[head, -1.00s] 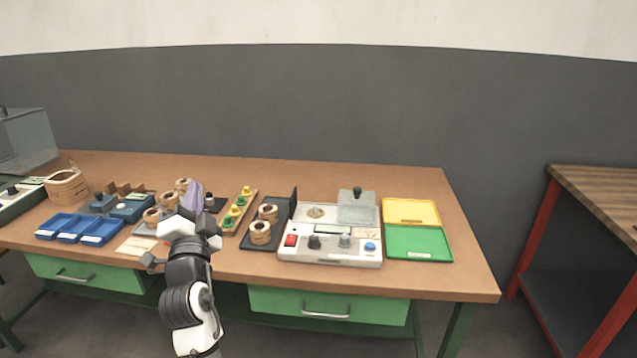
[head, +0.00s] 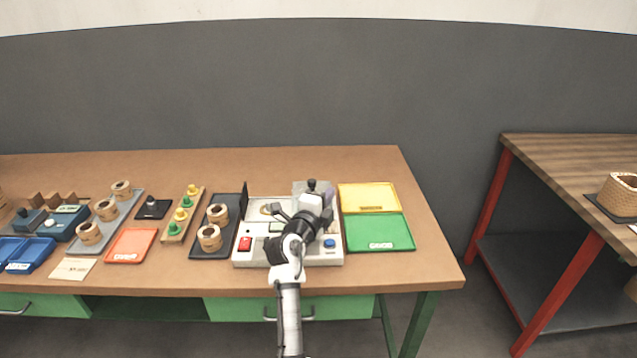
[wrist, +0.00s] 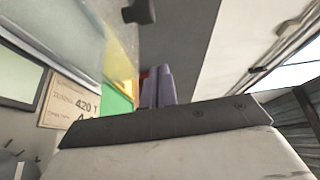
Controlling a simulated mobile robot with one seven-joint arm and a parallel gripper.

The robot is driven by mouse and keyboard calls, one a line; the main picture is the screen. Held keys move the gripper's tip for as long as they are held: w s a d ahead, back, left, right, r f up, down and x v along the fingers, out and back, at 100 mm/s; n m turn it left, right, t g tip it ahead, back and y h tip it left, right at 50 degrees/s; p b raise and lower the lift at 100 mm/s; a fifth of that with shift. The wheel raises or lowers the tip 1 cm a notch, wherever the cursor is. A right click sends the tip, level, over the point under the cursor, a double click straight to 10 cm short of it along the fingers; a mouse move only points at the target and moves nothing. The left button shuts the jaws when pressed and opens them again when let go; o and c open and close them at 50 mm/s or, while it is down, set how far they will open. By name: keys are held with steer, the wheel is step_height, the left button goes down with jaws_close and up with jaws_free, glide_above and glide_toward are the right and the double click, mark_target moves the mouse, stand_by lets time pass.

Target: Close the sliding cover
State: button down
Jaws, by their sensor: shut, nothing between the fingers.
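The test device (head: 252,259) is a pale box with a red switch, knobs and a blue button. Its sliding cover (head: 299,186) is a clear grey box with a black knob (head: 311,183), at the device's back right. A ring-like part (head: 266,209) lies uncovered to its left. My gripper (head: 328,192) is over the device's right side, beside the cover, and partly hides it. In the wrist view my purple fingers (wrist: 157,88) are together and empty. The clear cover (wrist: 60,35) and its black knob (wrist: 138,12) show at upper left, apart from the fingers.
A black upright plate (head: 244,200) stands at the device's left edge, beside a dark tray with two coils (head: 209,238). Yellow (head: 368,196) and green (head: 380,232) trays lie close on the right. The table behind the device is clear.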

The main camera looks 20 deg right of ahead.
mark_target(318, 189)
steer(key=x, duration=0.1)
steer(key=p+x, duration=0.1)
steer(key=x, duration=0.1)
steer(key=shift+w+d+r, duration=0.1)
steer(key=shift+d+r, duration=0.05)
steer(key=shift+r, duration=0.1)
steer(key=shift+w+a+f+p, duration=0.15)
steer(key=shift+w+a+p, duration=0.35)
steer(key=shift+a, duration=0.4)
steer(key=shift+w+a+f+p, duration=0.15)
steer(key=shift+w+a+p, duration=0.25)
steer(key=shift+a, duration=0.55)
steer(key=shift+w+a+f+b, duration=0.25)
steer(key=shift+a+b, duration=0.3)
steer(key=shift+b, duration=0.5)
steer(key=w+a+b, duration=0.1)
steer(key=a+b, duration=0.2)
steer(key=b, duration=0.1)
steer(key=w+a+b, duration=0.1)
steer(key=a+b, duration=0.3)
steer(key=w+a+b, duration=0.1)
steer(key=a+b, duration=0.3)
steer(key=b, duration=0.1)
steer(key=shift+w+a, duration=0.1)
steer(key=shift+a, duration=0.15)
steer(key=shift+w+a+r, duration=0.1)
steer(key=shift+a+r, duration=0.2)
steer(key=shift+a, duration=0.05)
